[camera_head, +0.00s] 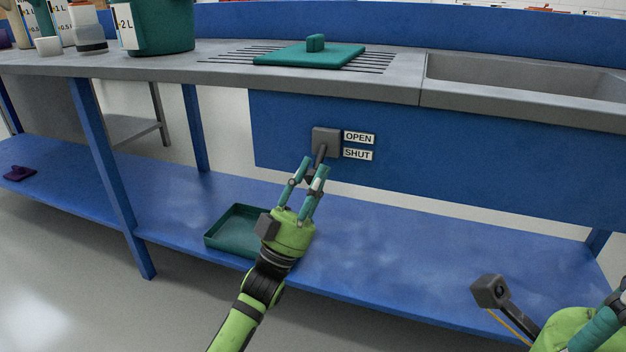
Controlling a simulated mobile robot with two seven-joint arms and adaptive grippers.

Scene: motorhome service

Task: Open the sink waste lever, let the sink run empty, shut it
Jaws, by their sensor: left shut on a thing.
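The sink waste lever (321,153) is a dark handle on a grey box (326,138) on the blue panel under the counter. It points down and slightly left. My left gripper (315,171) is shut on the lever, its fingertips hiding the lower end. White labels OPEN (359,137) and SHUT (357,154) sit right of the box, OPEN above SHUT. The grey sink (530,80) is at the upper right; I cannot tell whether water is in it. My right gripper (590,330) is partly in view at the lower right corner, its fingertips cut off.
A green tray (222,233) lies on the blue lower shelf (400,250), beside my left wrist. A green board with a handle (310,55) lies on the ribbed counter. A green 2 L container (165,28) and smaller vessels stand at the upper left. A purple item (18,173) lies far left.

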